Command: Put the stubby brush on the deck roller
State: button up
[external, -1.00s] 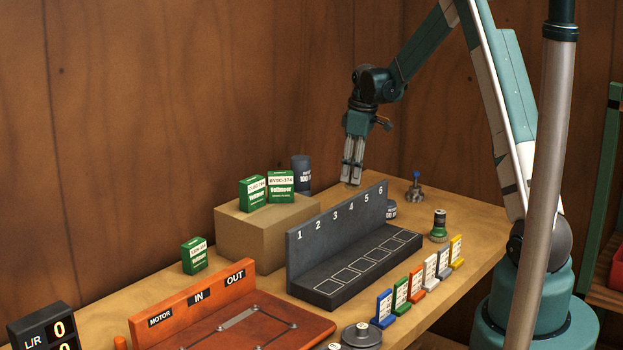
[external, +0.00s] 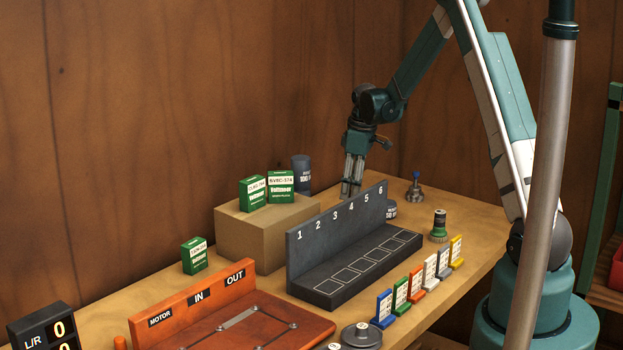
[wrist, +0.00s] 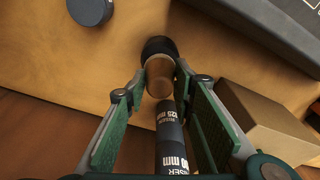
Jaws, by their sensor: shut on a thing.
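My gripper (external: 350,190) is low behind the numbered grey rack, its fingertips partly hidden by it. In the wrist view its fingers (wrist: 159,84) close on the two sides of a short tan cylinder with a round black end (wrist: 159,46), which looks like the stubby brush. The brush does not show in the external view, and I cannot tell whether it touches the table. No part is labelled deck roller, and I cannot tell for sure which one it is. A dark grooved disc (external: 361,335) lies at the front, and a green and black spool-like part (external: 439,226) stands at the right.
The grey rack (external: 335,235) stands close in front of my gripper. A cardboard box (external: 245,238) with green cartons stands left, beside dark risers (external: 301,173). A short dark cylinder (wrist: 91,11) is near the brush. Coloured tags and an orange tray (external: 270,312) occupy the front.

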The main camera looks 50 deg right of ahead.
jog(key=shift+f, duration=0.8)
jog(key=shift+f, duration=0.2)
jog(key=o, duration=0.9)
jog(key=shift+r, duration=0.1)
jog(key=shift+r, duration=0.1)
jog(key=shift+s+d+r, duration=0.1)
jog(key=shift+s+r, duration=0.1)
jog(key=shift+r, duration=1.8)
jog(key=shift+s+d+r, duration=0.1)
jog(key=shift+s+r, duration=0.15)
jog(key=shift+r, duration=1.7)
jog(key=shift+s+d+r, duration=0.1)
jog(key=shift+s+r, duration=0.1)
jog(key=shift+r, duration=1.8)
jog(key=shift+a+r, duration=0.1)
